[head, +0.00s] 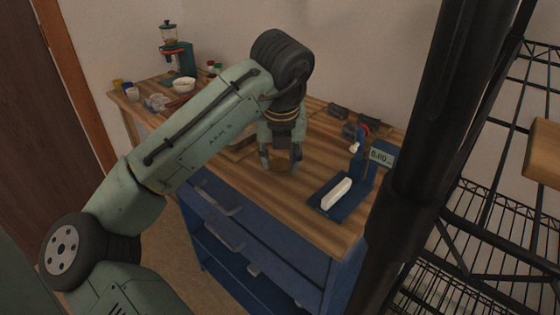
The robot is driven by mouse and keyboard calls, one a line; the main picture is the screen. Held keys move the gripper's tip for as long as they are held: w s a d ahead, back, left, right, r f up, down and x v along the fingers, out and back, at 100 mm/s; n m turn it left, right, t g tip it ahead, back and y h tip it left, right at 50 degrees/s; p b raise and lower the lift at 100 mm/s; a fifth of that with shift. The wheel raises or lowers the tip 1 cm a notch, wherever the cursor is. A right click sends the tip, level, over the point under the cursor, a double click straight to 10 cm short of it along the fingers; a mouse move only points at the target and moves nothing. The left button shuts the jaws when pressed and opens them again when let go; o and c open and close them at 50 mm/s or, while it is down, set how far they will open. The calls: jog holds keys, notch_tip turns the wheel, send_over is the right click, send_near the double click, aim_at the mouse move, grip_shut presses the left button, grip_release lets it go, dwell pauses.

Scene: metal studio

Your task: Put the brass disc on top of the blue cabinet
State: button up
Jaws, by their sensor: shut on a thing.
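My gripper (281,158) points down, low over the wooden top (300,204) of the blue cabinet (262,238), near its front edge. It is shut on a small brownish thing between its fingertips, which looks like the brass disc (281,168). The disc is small and partly hidden by the fingers. I cannot tell whether it touches the wood. The cabinet front has blue drawers with grey handles below the top.
A blue stand with a display (381,157) and a white block (336,193) is right of my gripper. Dark blocks (340,111) lie behind. A grinder (176,57), white bowl (183,84) and small cups are at the far left. A wire rack (490,200) stands right.

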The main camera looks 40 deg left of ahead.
jog(key=shift+f, duration=0.6)
jog(key=shift+s+f, duration=0.1)
jog(key=shift+f, duration=0.45)
jog(key=o, duration=1)
jog(key=shift+f, duration=0.15)
jog(key=shift+o, duration=0.2)
jog(key=shift+r, duration=0.65)
jog(key=v, duration=1.2)
